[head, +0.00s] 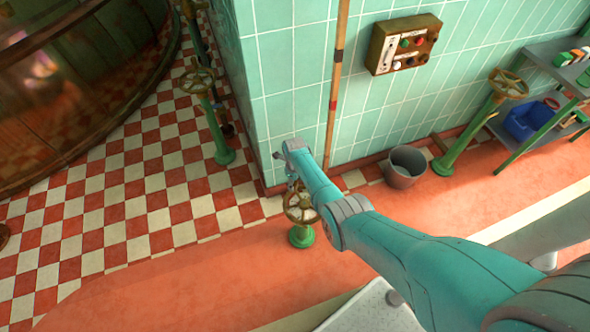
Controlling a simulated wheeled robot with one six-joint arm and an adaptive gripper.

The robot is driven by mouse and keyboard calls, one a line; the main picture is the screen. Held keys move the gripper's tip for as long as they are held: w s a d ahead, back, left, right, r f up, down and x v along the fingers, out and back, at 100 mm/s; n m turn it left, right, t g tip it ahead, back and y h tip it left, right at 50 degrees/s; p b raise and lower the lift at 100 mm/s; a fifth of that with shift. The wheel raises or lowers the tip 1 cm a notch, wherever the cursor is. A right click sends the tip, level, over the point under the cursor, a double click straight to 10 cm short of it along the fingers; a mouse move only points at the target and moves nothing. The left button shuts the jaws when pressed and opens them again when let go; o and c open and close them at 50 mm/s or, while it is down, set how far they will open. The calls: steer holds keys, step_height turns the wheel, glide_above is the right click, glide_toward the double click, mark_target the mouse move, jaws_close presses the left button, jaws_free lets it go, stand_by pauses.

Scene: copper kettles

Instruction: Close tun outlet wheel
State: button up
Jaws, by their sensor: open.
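A brass-coloured handwheel (301,206) on a short green post stands on the red floor near the tiled wall corner. My teal arm reaches down to it, and my gripper (293,184) is small and partly hidden at the arm's end, just above the wheel's upper left rim. The gripper is open; I cannot tell whether it touches the rim. The arm's wrist covers part of the wheel's right side. A second handwheel (197,80) on a green pedestal stands at upper left, beside the large wooden tun (75,90). No label shows which wheel is the outlet's.
A third handwheel (508,83) on a green pedestal stands at right. A grey bucket (404,168) sits by the wall, a control box (404,44) hangs on the tiles, and a wooden pole (337,85) leans there. A green-legged shelf (560,75) is at right. Floor left of my gripper is clear.

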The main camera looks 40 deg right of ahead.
step_height(320, 180, up, 9)
steer(key=shift+r, duration=0.2)
stand_by(0.3)
stand_by(0.5)
steer(key=s+a+f+n+t, duration=0.2)
steer(key=s+a+f+n, duration=0.15)
steer(key=s, duration=0.25)
steer(key=s+a+f+n+t+h, duration=0.1)
steer(key=s+a+f+n+t, duration=0.1)
steer(key=s+a+n, duration=0.3)
steer(key=s+a+f+n+t, duration=0.1)
steer(key=s+a+f+n, duration=0.15)
steer(key=s, duration=0.45)
steer(key=s+a+r+n+t, duration=0.2)
steer(key=s+r+n, duration=0.15)
steer(key=s, duration=0.35)
steer(key=s+a+r+n+t, duration=0.35)
steer(key=s+r+n, duration=0.55)
steer(key=s+r, duration=0.3)
steer(key=s+r+n+t, duration=0.2)
steer(key=s+r+n, duration=0.2)
steer(key=r, duration=0.7)
steer(key=s+a+r+n+t+y, duration=0.1)
steer(key=s+r+n, duration=0.3)
steer(key=r, duration=0.8)
steer(key=shift+s+n+t, duration=0.35)
steer(key=shift+s+t, duration=0.05)
steer(key=shift+t, duration=0.25)
steer(key=shift+a, duration=0.1)
